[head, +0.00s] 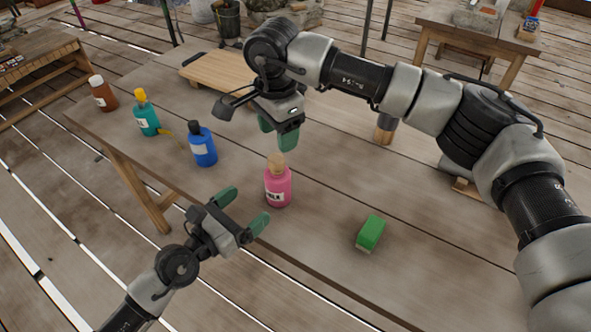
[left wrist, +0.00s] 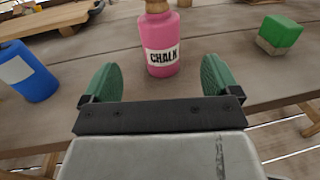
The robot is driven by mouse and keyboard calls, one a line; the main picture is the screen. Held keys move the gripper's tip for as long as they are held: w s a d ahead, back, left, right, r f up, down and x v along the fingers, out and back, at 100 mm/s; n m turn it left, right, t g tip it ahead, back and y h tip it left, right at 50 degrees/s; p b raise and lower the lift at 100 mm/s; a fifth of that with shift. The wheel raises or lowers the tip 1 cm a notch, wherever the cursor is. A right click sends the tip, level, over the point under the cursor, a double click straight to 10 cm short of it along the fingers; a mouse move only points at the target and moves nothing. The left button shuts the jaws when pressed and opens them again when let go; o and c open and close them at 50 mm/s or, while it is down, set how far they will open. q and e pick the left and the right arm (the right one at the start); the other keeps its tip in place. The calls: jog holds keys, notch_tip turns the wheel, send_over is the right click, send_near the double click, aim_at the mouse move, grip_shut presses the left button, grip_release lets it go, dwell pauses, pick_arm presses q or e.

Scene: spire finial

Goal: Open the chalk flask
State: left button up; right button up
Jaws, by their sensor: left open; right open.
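The chalk flask is a pink bottle (head: 278,190) with a white label and a tan cork-like stopper (head: 276,163) in its neck. It stands upright on the wooden table. In the left wrist view the flask (left wrist: 162,30) reads CHALK and stands ahead, between the lines of the fingers. My left gripper (head: 246,208) is open, low at the table's front edge, its green fingertips pointing toward the flask but short of it. My right gripper (head: 278,135) is open and empty, just above the stopper with its fingers pointing down. No contact shows.
A blue bottle (head: 203,148), a teal bottle (head: 146,116) and a brown bottle (head: 103,93) stand on the left of the table (head: 320,210). A green block (head: 370,233) lies right of the flask. A wooden board (head: 222,76) lies at the back.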

aim_at(268, 187)
pick_arm(q)
jog(key=shift+w+d+r, duration=0.2)
jog(key=shift+w+d, duration=0.1)
jog(key=shift+w, duration=0.05)
pick_arm(e)
jog(key=shift+s+a+r, duration=0.2)
jog(key=shift+s+a, duration=0.2)
jog(key=shift+a, duration=0.05)
pick_arm(q)
jog(key=x, duration=0.9)
pick_arm(e)
jog(key=shift+d, duration=0.1)
